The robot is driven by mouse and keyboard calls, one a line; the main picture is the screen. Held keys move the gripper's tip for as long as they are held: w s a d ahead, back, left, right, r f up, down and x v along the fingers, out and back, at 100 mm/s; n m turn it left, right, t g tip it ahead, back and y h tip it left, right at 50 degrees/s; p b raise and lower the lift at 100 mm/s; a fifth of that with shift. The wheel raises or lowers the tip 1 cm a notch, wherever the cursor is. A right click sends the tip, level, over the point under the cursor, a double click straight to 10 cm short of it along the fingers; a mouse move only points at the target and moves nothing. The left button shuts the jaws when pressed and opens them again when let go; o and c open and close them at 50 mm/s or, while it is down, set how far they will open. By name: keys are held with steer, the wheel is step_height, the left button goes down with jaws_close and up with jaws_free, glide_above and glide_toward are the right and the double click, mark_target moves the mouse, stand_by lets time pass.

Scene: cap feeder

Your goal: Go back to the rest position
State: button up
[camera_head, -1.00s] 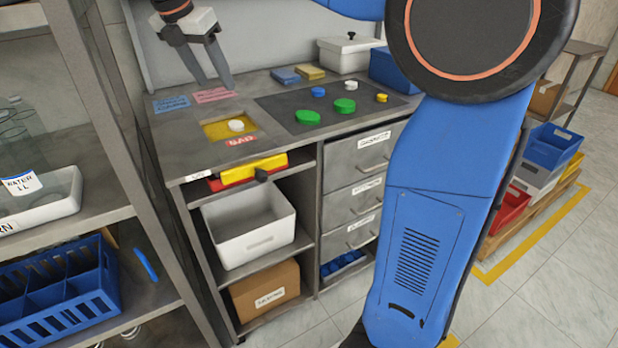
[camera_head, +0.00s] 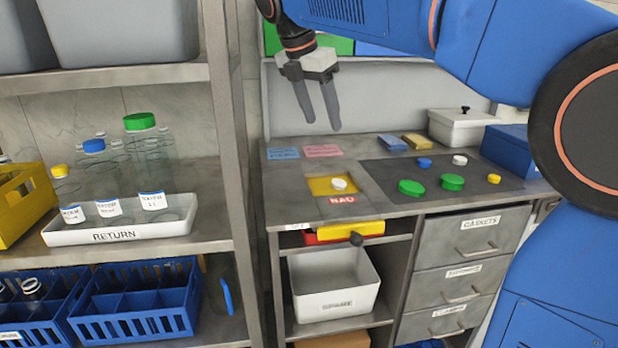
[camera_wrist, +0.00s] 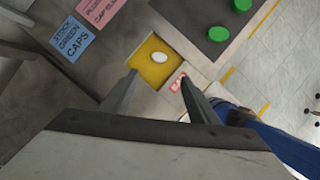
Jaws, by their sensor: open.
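My gripper (camera_head: 322,126) is open and empty. It hangs above the back left part of the bench, fingers pointing down, apart from everything. In the wrist view its two fingers (camera_wrist: 160,86) stand apart over the bench. Below and in front of it is a yellow recess (camera_head: 318,186) with a white cap (camera_head: 339,184) in it. The cap also shows in the wrist view (camera_wrist: 159,57). A red label (camera_head: 342,200) reading BAD lies at the front of the recess.
A dark mat (camera_head: 385,184) holds several green, blue, white and yellow caps. A shelf at left holds bottles in a white RETURN tray (camera_head: 120,233). Its upright (camera_head: 222,130) stands left of the bench. A white lidded box (camera_head: 458,130) and a blue box (camera_head: 510,150) stand at the back right.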

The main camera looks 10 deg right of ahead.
steer(key=s+d+f+m+y, duration=0.1)
steer(key=s+d+f+m, duration=0.3)
steer(key=s+f+m, duration=0.4)
steer(key=s+d+f+m+t+y, duration=0.1)
steer(key=s+d+f+m, duration=0.4)
steer(key=s+f+m, duration=0.3)
steer(key=s+d+f+m+t+y, duration=0.1)
steer(key=s+d+f+m, duration=0.3)
steer(key=s+f+m, duration=0.4)
steer(key=s+f, duration=0.5)
steer(key=shift+d+f+m+y, duration=0.15)
steer(key=shift+f+m+y, duration=0.15)
steer(key=shift+f, duration=0.1)
